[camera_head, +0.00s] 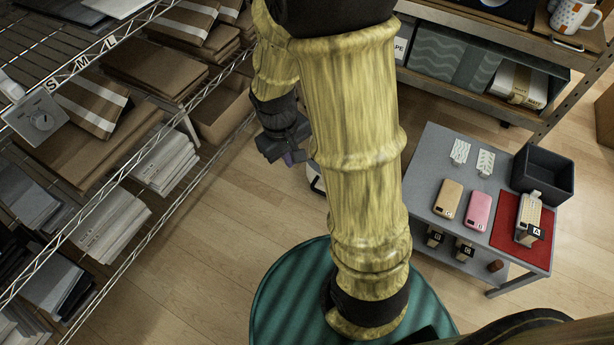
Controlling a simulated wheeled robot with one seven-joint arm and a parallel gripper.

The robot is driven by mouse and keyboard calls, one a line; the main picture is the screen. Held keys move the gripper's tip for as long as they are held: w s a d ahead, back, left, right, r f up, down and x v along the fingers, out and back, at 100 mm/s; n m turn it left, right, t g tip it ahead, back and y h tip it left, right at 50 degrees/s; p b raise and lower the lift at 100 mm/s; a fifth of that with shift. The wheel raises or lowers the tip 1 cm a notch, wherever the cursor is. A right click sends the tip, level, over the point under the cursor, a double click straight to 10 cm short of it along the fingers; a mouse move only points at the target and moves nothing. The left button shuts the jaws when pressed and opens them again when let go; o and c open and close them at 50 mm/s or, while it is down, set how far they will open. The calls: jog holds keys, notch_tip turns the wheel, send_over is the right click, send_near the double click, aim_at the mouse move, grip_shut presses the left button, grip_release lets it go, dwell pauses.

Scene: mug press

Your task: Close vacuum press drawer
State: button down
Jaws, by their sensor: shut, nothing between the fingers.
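No vacuum press or drawer can be made out for certain in the head view. My arm crosses the middle of the picture and hides much of what lies behind it. My gripper (294,157) is small and dark, left of my arm's thick yellow link, above the wood floor. Its fingers are shut and nothing shows between them. A small white object (317,182) is partly hidden behind the arm just right of the gripper; I cannot tell what it is. A patterned mug (573,15) stands at the top right on the wooden shelf unit, cut by the picture's edge.
A wire rack (150,205) with boxes and envelopes fills the left. A grey table (422,186) at right holds phone-like items, a dark bin (543,172) and a red mat (508,234). The wooden shelf unit (480,38) stands behind. Bare floor (225,215) lies left of my arm.

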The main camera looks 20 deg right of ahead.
jog(key=w+f+n+t+h+b, duration=0.1)
jog(key=w+f+n+h+b, duration=0.3)
jog(key=f, duration=0.9)
jog(key=w+f+n+t+h+b, duration=0.2)
jog(key=w+f+n+h+b, duration=0.2)
jog(key=f, duration=0.9)
jog(key=w+a+f+n+t+h+b, duration=0.1)
jog(key=w+f+n+h+b, duration=0.3)
jog(key=f, duration=0.9)
jog(key=w+n+h, duration=0.3)
jog(key=n, duration=0.2)
jog(key=shift+f+n, duration=0.4)
jog(key=shift+w, duration=0.1)
jog(key=r+b+x, duration=0.1)
jog(key=b+x, duration=0.6)
jog(key=x, duration=0.7)
jog(key=shift+w+f, duration=0.15)
